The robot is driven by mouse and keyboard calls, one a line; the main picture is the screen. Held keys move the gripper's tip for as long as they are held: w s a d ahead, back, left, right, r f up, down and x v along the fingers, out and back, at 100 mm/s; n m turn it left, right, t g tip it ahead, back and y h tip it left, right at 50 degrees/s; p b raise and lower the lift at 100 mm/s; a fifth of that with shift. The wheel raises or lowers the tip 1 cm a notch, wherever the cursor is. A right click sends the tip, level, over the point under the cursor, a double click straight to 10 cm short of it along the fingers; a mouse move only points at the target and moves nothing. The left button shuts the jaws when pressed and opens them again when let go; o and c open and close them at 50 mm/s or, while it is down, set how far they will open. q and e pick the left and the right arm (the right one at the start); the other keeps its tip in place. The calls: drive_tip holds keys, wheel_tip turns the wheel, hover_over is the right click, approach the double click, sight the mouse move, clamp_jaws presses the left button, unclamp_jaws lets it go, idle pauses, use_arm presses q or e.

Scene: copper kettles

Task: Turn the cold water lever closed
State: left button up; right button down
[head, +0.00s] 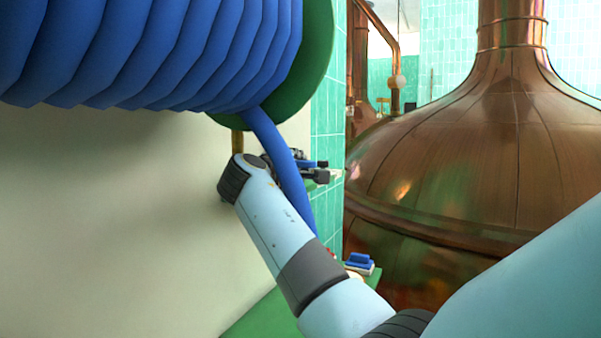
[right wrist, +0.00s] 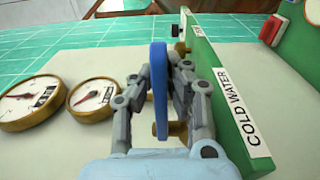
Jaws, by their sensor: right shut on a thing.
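The blue cold water lever (right wrist: 160,92) stands between the fingers of my right gripper (right wrist: 168,72) in the right wrist view, seen nearly edge-on. The gripper is shut on it, one finger on each side. Brass fitting shows behind the lever. A white COLD WATER label (right wrist: 241,112) is on the green board to its right. In the head view my right gripper (head: 318,174) is at the wall, small and partly hidden behind the blue hose. A little blue of the lever (head: 309,163) shows there. My left gripper is not in view.
A copper kettle (head: 480,160) stands at right. A blue-topped object (head: 360,261) is below. Two round gauges (right wrist: 92,98) (right wrist: 30,104) are left of the lever.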

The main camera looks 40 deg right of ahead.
drive_tip(key=shift+s+a+f+m+g+h, duration=0.1)
drive_tip(key=shift+a+m+g+h, duration=0.2)
drive_tip(key=shift+m+g, duration=0.15)
drive_tip(key=shift+g+b, duration=0.25)
drive_tip(key=shift+b, duration=0.05)
drive_tip(key=c, duration=1.3)
unclamp_jaws()
drive_tip(key=v, duration=0.7)
drive_tip(key=shift+s+a, duration=0.1)
drive_tip(key=shift+a, duration=0.15)
